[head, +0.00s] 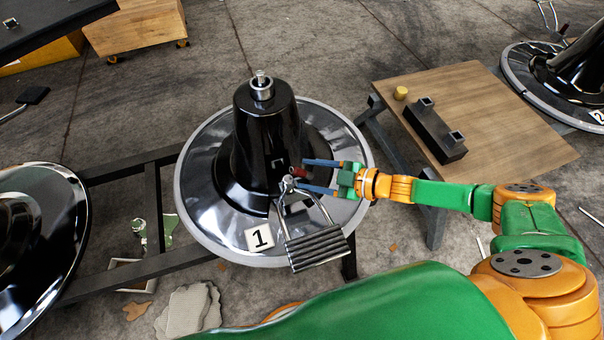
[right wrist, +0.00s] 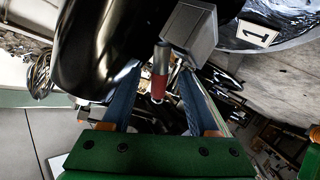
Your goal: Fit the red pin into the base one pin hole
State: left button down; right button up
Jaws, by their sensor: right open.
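Base one (head: 262,130) is a glossy black cone column on a round silver-rimmed plate, marked by a white label "1" (head: 260,237). The red pin (head: 298,172) is at the front right of the column, above the hinged ribbed footrest (head: 318,248). In the right wrist view the pin (right wrist: 158,88) has a red grip and a silver shaft pointing at the column, beside a grey block (right wrist: 192,32). My right gripper (head: 301,175) is open, its blue fingers on either side of the pin. The pin hole is hidden, so how deep the pin sits cannot be told.
A wooden table (head: 500,110) at right holds a black block (head: 435,130) and a yellow cylinder (head: 401,93). Another base (head: 577,75) marked "2" stands at far right, and a dark round base (head: 40,235) at left. A dark frame (head: 150,210) runs beneath base one.

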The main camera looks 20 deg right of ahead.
grip_shut()
dwell(0.3)
